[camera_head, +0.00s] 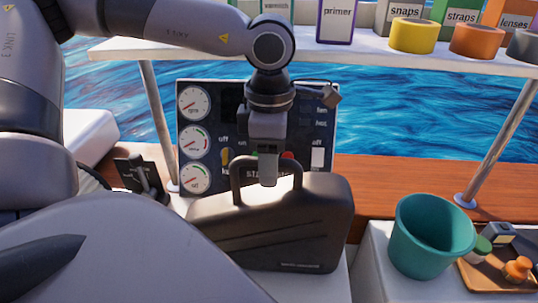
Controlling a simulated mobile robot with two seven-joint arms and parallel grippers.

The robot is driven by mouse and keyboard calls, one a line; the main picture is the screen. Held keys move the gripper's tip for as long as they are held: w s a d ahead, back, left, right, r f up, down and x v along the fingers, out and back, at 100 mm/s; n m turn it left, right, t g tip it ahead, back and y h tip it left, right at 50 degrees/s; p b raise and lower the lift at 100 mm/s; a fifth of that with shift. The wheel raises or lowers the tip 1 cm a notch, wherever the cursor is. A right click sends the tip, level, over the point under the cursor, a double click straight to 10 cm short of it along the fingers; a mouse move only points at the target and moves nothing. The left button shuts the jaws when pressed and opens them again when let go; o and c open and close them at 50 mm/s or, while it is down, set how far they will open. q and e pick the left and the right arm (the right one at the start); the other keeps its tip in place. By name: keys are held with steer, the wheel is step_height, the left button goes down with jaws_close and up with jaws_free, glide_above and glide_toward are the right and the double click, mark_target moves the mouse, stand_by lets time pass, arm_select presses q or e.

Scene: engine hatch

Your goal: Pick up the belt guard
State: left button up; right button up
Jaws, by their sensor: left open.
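The belt guard (285,232) is a dark brown, case-like cover with an arched handle on top. It stands upright on a pale surface in front of the gauge panel. My left gripper (268,180) points down at the handle, its fingers seen edge-on. The fingers overlap the handle's top bar in the picture and end inside the arch, just above the guard's body. The gripper is open. I cannot tell whether the fingers touch the bar. My arm link hides the guard's lower left. My right gripper is not in view.
A panel (210,120) with gauges and switches stands behind the guard. A teal bucket (430,240) and a brown tray (480,275) with small items are at the right. A white shelf (370,52) with boxes and tape rolls crosses above, on metal posts.

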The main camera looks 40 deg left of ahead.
arm_select(q)
jaws_close()
steer(key=shift+r, duration=0.1)
stand_by(1.3)
